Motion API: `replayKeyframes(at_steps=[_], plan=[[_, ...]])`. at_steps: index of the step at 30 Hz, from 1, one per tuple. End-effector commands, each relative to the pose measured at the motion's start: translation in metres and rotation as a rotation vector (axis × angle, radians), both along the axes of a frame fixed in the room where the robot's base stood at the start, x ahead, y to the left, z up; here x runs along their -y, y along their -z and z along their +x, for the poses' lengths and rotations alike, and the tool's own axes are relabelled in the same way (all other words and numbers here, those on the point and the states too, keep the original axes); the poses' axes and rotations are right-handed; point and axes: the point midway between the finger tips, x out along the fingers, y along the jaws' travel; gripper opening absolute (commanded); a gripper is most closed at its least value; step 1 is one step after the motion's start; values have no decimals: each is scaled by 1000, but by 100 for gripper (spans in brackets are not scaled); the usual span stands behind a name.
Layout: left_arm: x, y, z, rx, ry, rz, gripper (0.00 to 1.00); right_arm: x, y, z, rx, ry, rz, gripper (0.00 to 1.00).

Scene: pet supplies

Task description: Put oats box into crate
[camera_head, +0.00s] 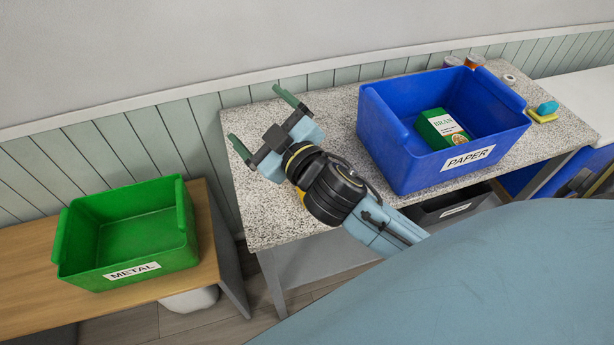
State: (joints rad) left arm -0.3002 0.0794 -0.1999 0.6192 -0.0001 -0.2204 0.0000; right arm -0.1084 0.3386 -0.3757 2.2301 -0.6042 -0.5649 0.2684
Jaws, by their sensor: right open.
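A green and white box labelled BRAN (441,131) lies inside the blue crate (391,150) marked PAPER, on the speckled table. No box that reads as oats can be made out apart from it. A green crate (150,262) marked METAL stands empty on the wooden table at the left. My right gripper (260,118) is open and empty, its fingers spread wide over the left end of the speckled table, to the left of the blue crate and apart from it. My left gripper is not in view.
The speckled table (262,207) has free room left of the blue crate. Small jars (473,62), a roll of tape (509,78) and sponge-like blue and yellow pieces (546,109) lie behind and right of it. A dark bin (455,207) sits below.

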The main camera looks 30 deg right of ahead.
Motion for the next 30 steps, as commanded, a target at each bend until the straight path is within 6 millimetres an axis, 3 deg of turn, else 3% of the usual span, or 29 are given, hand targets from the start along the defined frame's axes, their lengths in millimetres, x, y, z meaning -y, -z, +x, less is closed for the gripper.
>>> replayKeyframes(at_steps=[1,3,7,11,15,17,19,22,27,30], plan=[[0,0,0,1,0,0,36,-17,-24,9,122,-78,-57,95],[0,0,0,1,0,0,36,-45,-53,13,287,-212,-146,95],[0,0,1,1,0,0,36,-98,-79,3,528,-496,-347,95],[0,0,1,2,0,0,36,-137,-66,-13,663,-809,-600,95],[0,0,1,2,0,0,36,-143,-20,-23,658,-1146,-919,95],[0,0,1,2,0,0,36,-131,5,-22,600,-1281,-1066,95],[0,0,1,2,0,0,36,-105,33,-16,486,-1421,-1238,95],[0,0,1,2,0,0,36,-51,63,-2,251,-1575,-1466,95],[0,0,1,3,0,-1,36,50,77,16,-206,-1689,-1722,95],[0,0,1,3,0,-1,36,92,72,20,-413,-1698,-1791,95]])
